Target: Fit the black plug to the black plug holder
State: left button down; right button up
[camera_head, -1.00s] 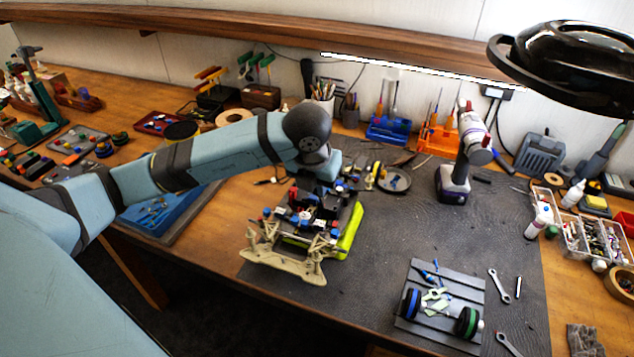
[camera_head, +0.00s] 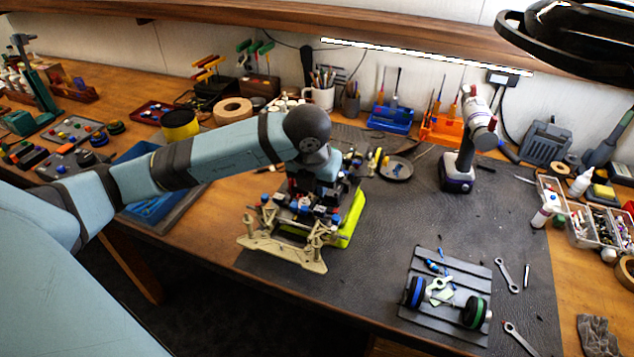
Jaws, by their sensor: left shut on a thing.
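The RC car chassis (camera_head: 285,250) stands on the dark mat, with a beige front frame, a yellow-green side and a cluster of blue, red and black parts. My left gripper (camera_head: 312,192) points down over the car's middle, largely hidden by its own wrist and the parts around it. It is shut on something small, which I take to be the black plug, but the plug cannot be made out. The black plug holder cannot be told apart from the other dark parts on the car. My right gripper is not in view.
A grey slatted tray (camera_head: 430,325) with wheels lies at the front right, beside wrenches (camera_head: 506,274). A cordless drill (camera_head: 461,160) stands behind. A round dish (camera_head: 397,168) lies behind the car. The mat between car and tray is clear.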

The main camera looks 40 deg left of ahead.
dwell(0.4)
pick_arm(q)
jog(key=shift+b, duration=0.7)
dwell(0.9)
jog(key=shift+f+b, duration=0.9)
jog(key=shift+f, duration=0.1)
jog(key=shift+r, duration=0.3)
jog(key=shift+r+p, duration=0.35)
jog(key=shift+r, duration=0.05)
jog(key=shift+b, duration=0.7)
dwell(1.5)
jog(key=shift+f, duration=0.2)
